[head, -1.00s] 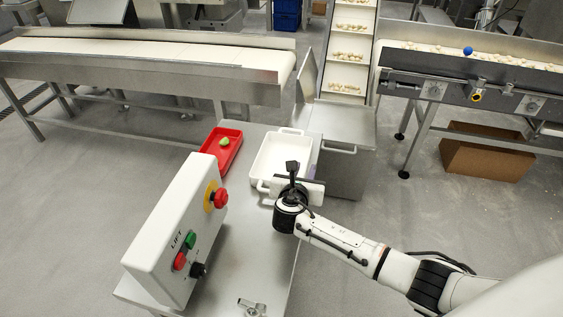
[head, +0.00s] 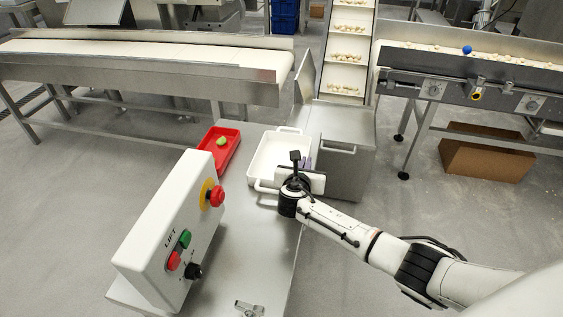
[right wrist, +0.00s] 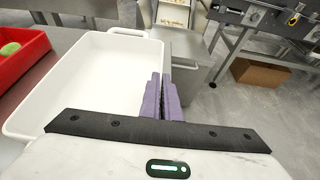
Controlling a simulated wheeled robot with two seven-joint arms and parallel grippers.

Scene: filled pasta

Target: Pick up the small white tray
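The small white tray (head: 262,172) is a shallow rectangular pan with a handle at its far end and one at its near end. It sits on the grey metal table. My right gripper (head: 306,168) is at its right side. In the right wrist view the tray (right wrist: 75,85) fills the left, and the purple fingers of my right gripper (right wrist: 163,95) are close together at its right wall. They look shut on the rim, though they hide that part of the wall. The tray looks empty. My left gripper is not in view.
A red tray (head: 232,157) with a green item (head: 222,141) lies just left of the white tray. The white LIFT control box (head: 165,225) stands at the near left of the table. A metal chute housing (head: 345,170) stands close on the right.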

